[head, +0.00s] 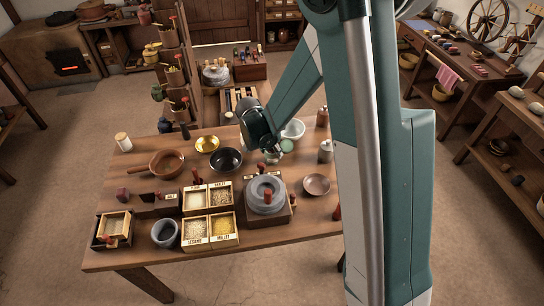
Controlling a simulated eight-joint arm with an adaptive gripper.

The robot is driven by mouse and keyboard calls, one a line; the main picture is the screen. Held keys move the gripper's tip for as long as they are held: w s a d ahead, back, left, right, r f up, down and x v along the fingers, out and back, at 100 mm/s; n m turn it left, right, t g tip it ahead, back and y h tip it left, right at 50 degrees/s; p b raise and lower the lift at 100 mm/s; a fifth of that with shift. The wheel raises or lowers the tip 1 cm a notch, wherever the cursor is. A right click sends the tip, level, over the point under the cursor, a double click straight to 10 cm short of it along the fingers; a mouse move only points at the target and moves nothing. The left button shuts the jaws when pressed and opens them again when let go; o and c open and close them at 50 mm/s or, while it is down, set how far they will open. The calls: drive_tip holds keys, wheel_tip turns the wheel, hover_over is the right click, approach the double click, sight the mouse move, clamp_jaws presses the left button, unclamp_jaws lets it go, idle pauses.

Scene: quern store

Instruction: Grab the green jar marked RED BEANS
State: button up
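My gripper (273,156) reaches down over the back middle of the wooden table (300,238), between a black bowl and a pale bowl. It is small and partly hidden by my wrist, so I cannot tell whether it is open or shut. A small pale green round top (287,146), perhaps a jar, shows right beside it. I cannot tell whether they touch. I can read no RED BEANS marking on it. A darker green object (158,92) hangs or stands at the wooden rack behind the table.
A stone quern (266,194) stands in the table's middle. Left of it are open grain boxes (222,230), one marked SESAME and one MILLET. A black bowl (227,160), pale bowl (293,130), grey jar (326,151) and brown dish (316,184) surround my gripper. The front right table is clear.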

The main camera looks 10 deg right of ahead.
drive_tip(key=c, duration=0.4)
drive_tip(key=shift+c, duration=0.2)
wheel_tip(320, 180, up, 10)
drive_tip(key=p, duration=0.2)
idle(0.3)
idle(0.6)
